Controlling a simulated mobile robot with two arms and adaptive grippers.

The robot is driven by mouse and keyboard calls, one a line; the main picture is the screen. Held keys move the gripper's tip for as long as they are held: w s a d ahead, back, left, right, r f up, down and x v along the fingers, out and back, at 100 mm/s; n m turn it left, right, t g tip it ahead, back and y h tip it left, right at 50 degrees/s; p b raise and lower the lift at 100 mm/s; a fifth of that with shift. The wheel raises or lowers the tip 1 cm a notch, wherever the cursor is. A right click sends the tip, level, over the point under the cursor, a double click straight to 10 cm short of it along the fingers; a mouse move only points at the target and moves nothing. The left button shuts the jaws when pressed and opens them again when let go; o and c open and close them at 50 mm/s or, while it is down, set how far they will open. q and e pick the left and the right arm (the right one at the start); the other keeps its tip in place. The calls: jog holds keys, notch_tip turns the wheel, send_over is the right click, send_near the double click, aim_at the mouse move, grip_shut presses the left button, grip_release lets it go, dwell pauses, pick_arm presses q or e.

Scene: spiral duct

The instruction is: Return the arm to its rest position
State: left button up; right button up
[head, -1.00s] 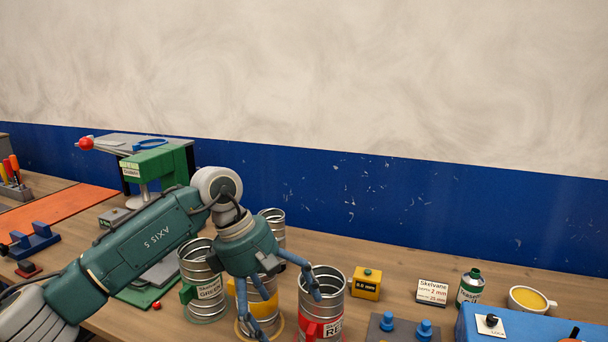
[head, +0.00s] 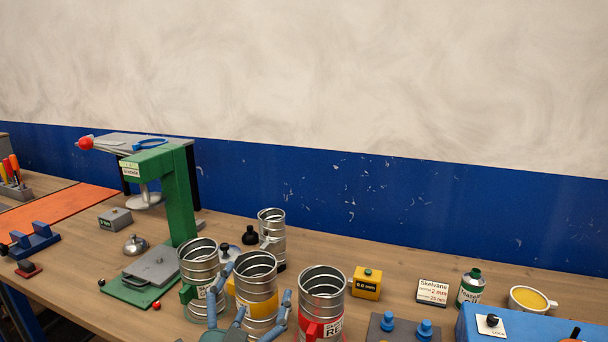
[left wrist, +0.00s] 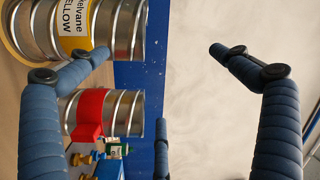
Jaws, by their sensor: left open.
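My left gripper (head: 252,290) is low at the front of the bench in the head view, its blue fingers spread in front of the yellow-marked duct (head: 256,277). It is open and empty. In the head view the green-marked duct (head: 199,262) is to the left and the red-marked duct (head: 322,290) to the right. My right gripper is not in view.
A green press (head: 180,195) stands behind left, with a metal plate (head: 150,268) before it. A plain duct (head: 271,232) stands farther back. On the right are a yellow block (head: 366,283), a sign (head: 432,291), a green can (head: 469,287), a cup (head: 531,299) and a blue box (head: 535,326).

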pick_arm(q)
jog(key=s+a+f+n+g+y, duration=0.2)
jog(key=s+a+f+n+g, duration=0.2)
jog(key=s+f, duration=0.45)
jog(key=s+a+f+n+g+y, duration=0.1)
jog(key=s+a+f+n+g, duration=0.35)
jog(key=f, duration=0.75)
jog(key=s+a+f+n+g, duration=0.1)
jog(key=s+f+g, duration=0.25)
jog(key=s, duration=0.65)
jog(key=s+a+f+n+g, duration=0.1)
jog(key=s+f+n+g, duration=0.3)
jog(key=s, duration=0.6)
notch_tip(320, 180, down, 27)
jog(key=s+m, duration=0.2)
jog(key=m, duration=0.1)
jog(key=s+a+f+g, duration=0.1)
jog(key=s+a+f, duration=0.1)
jog(key=s+f, duration=1.3)
jog(key=shift+s+a+f, duration=0.25)
jog(key=shift+s+f, duration=0.15)
jog(key=shift+s, duration=0.3)
